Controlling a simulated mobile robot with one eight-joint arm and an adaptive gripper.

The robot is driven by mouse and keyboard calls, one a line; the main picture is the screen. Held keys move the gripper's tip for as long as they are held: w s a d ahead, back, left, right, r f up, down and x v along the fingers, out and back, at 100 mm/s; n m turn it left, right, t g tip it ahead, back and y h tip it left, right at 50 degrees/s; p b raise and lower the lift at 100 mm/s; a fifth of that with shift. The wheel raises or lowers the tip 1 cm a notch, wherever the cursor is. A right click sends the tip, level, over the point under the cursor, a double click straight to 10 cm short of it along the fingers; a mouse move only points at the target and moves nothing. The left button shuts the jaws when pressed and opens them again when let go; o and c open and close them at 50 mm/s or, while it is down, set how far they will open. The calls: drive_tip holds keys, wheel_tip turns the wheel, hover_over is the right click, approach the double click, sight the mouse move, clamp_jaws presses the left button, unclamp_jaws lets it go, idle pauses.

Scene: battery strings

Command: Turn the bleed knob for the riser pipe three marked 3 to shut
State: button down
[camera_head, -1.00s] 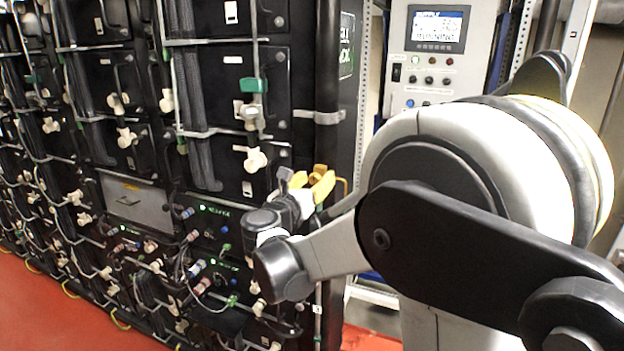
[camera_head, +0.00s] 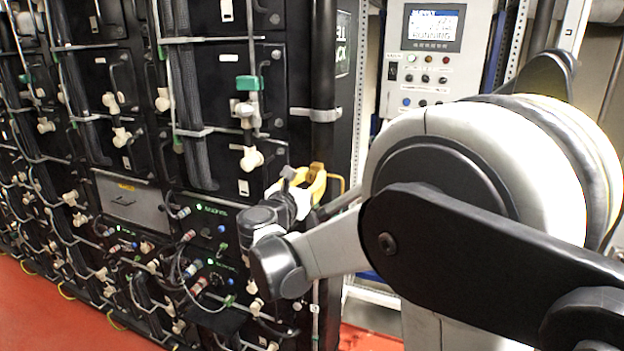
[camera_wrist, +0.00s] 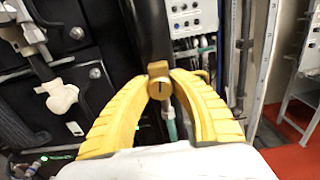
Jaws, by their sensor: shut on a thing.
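My gripper (camera_wrist: 160,80) has two yellow ribbed fingers. In the wrist view their tips close on a small brass-coloured knob (camera_wrist: 159,90) with a dark mark on its face. The knob sits in front of a black upright pipe (camera_wrist: 148,30). In the head view my gripper (camera_head: 311,182) is beside the right edge of the battery rack, at the black upright pipe (camera_head: 325,60). I cannot read a number 3 on the pipe in either view.
Black battery rack (camera_head: 230,85) with pale valves and thin pipes fills the left. A white valve (camera_wrist: 62,97) is left of my fingers in the wrist view. A grey control panel (camera_head: 437,70) stands behind. Red floor (camera_head: 65,305) is clear at the lower left.

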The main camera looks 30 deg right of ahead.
drive_tip(key=m+b, duration=0.1)
drive_tip(key=m, duration=0.3)
drive_tip(key=shift+m, duration=0.3)
drive_tip(key=m+b, duration=0.1)
drive_tip(key=m, duration=0.3)
drive_tip(key=shift+m, duration=0.3)
drive_tip(key=m, duration=0.4)
drive_tip(key=shift+m+b, duration=0.3)
drive_tip(key=shift+b, duration=0.05)
drive_tip(key=m, duration=0.4)
drive_tip(key=m+b, duration=0.1)
drive_tip(key=m, duration=0.7)
drive_tip(key=shift+m, duration=0.3)
drive_tip(key=m, duration=0.3)
drive_tip(key=shift+m, duration=0.3)
drive_tip(key=shift+f+m+b, duration=0.1)
drive_tip(key=shift+m+b, duration=0.2)
drive_tip(key=shift+m, duration=1.6)
